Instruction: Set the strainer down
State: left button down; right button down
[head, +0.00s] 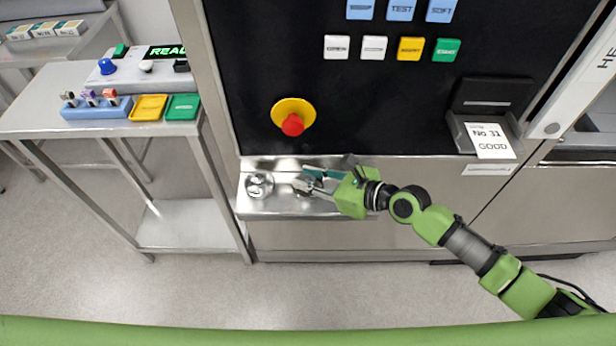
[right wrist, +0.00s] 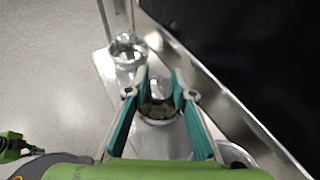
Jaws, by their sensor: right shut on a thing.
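My right gripper (head: 308,184) is at the small steel ledge (head: 285,206) on the machine front. In the right wrist view, its teal fingers (right wrist: 159,84) are shut on the upright post of the strainer (right wrist: 160,113), a round metal piece. The strainer is at ledge level, but I cannot tell whether it rests there or hangs just above. In the head view the gripper mostly hides it.
A round metal fitting (head: 260,185) sits on the ledge left of the gripper and also shows in the right wrist view (right wrist: 127,48). A red emergency button (head: 292,124) juts from the black panel above. A steel side table (head: 60,126) with boxes and controls stands left.

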jog(key=c, duration=1.7)
grip_release()
jog(key=shift+f, duration=0.1)
jog(key=shift+r, duration=0.3)
jog(key=v, duration=1)
jog(key=shift+s+d+f, duration=0.1)
jog(key=shift+d, duration=0.2)
jog(key=shift+b+v, duration=0.3)
jog(key=shift+v, duration=0.45)
